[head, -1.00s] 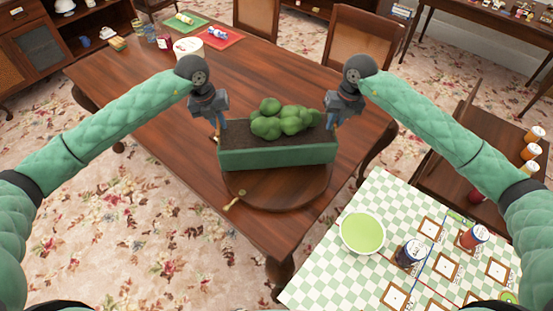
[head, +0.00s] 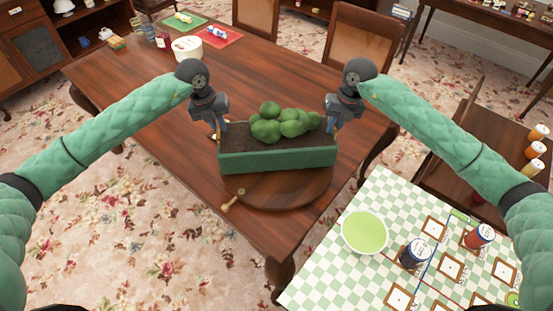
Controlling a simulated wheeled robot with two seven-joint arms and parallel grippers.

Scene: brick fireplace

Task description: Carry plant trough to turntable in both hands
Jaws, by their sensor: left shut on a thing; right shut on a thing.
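The plant trough (head: 278,160) is a long green box with dark soil and round green foliage. It is over the round brown wooden turntable (head: 290,194) on the table. The trough covers the turntable's far part, and I cannot tell whether it touches it. My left gripper (head: 219,136) is shut on the trough's left end. My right gripper (head: 332,128) is shut on its right end. The trough looks level, and the fingertips are partly hidden at its ends.
The wooden table (head: 150,105) has a small brass-coloured item (head: 233,200) left of the turntable. A white round container (head: 188,48) and red mat (head: 219,37) are at the back. A checkered table with a green bowl (head: 364,232) is at the lower right.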

